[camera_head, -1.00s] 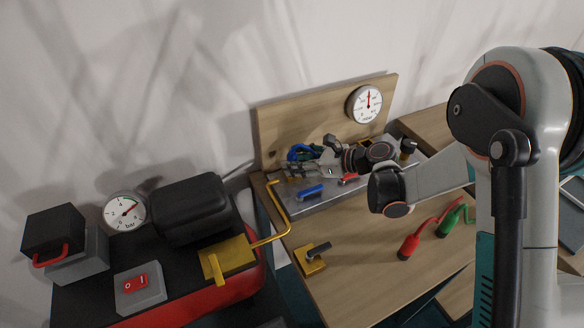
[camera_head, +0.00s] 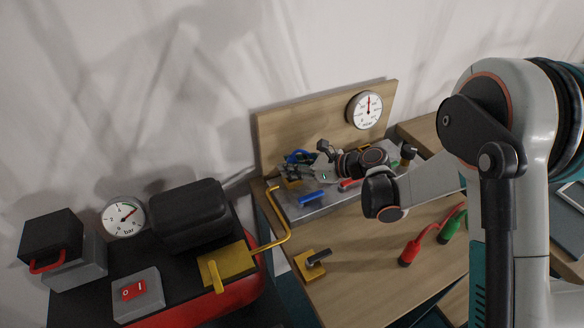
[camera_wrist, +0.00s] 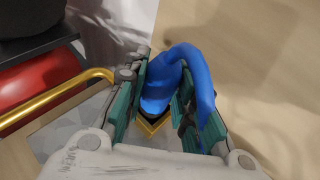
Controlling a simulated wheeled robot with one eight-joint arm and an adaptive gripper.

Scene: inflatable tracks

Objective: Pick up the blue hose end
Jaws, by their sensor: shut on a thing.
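The blue hose end (camera_wrist: 160,85) sits between the fingers of my gripper (camera_wrist: 168,105) in the wrist view. My gripper is shut on it, and the blue hose bends over the right finger. The lower tip of the hose end is close to a yellow-edged fitting (camera_wrist: 150,128), and I cannot tell whether they touch. In the head view, my gripper (camera_head: 296,170) is at the left end of the grey metal plate, and the blue hose (camera_head: 300,156) shows just behind it, partly hidden.
A bent yellow pipe (camera_head: 284,222) rises left of the plate (camera_head: 335,197). A blue handle (camera_head: 311,197) lies on the plate. Red (camera_head: 409,250) and green (camera_head: 450,230) hose ends lie on the table at right. A wooden backboard (camera_head: 300,127) with a gauge (camera_head: 365,109) stands behind.

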